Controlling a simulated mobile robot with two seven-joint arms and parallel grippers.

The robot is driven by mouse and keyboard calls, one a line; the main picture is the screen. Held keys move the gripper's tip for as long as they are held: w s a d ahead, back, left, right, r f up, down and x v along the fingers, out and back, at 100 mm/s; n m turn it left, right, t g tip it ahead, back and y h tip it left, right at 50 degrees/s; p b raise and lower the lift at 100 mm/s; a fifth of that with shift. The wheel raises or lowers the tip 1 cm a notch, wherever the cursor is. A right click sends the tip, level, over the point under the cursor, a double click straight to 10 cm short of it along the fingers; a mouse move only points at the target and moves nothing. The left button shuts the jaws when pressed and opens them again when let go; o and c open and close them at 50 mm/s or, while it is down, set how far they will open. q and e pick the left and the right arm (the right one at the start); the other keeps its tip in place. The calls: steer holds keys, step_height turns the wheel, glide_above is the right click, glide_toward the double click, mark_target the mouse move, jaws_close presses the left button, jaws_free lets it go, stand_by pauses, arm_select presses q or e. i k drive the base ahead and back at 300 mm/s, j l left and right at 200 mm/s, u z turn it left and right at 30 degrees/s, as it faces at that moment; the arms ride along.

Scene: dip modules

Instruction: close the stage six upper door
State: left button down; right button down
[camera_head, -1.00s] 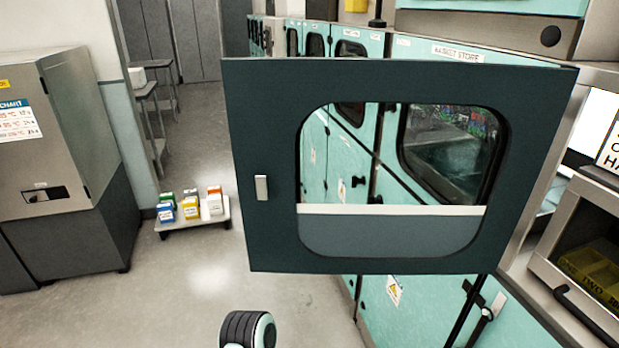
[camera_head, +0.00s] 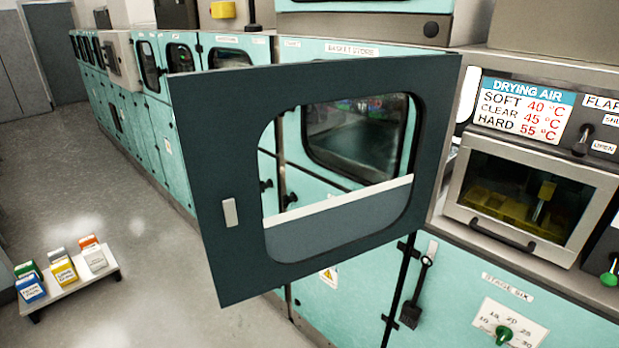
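The dark upper door (camera_head: 222,135) stands swung open toward me in the middle of the view. It has a rounded window and a small pale handle (camera_head: 230,212) near its left edge. Its right edge meets the machine beside the drying cabinet. A "STAGE SIX" label (camera_head: 507,287) sits on the lower teal panel (camera_head: 455,300) at the right. Neither of my grippers is in view.
A row of teal machines (camera_head: 150,130) runs back to the left. A drying cabinet with a window (camera_head: 520,205) and a temperature sign (camera_head: 523,108) stands at the right. A low trolley with coloured boxes (camera_head: 70,287) stands on the otherwise clear floor at left.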

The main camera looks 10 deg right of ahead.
mark_target(222, 116)
steer(key=j+z, duration=0.35)
steer(key=j, duration=0.15)
steer(key=k+j+z, duration=0.15)
steer(key=j+z, duration=0.15)
steer(key=j, duration=0.2)
steer(key=j+z, duration=0.6)
steer(key=z, duration=0.15)
steer(key=j+z, duration=0.6)
steer(key=z, duration=0.2)
steer(key=j+z, duration=0.25)
steer(key=z, duration=0.15)
steer(key=j+z, duration=0.25)
steer(key=z, duration=0.15)
steer(key=i+j, duration=0.1)
steer(key=j, duration=0.2)
steer(key=i+j+z, duration=0.15)
steer(key=j, duration=0.5)
steer(key=i+j+u, duration=0.2)
steer(key=u, duration=0.2)
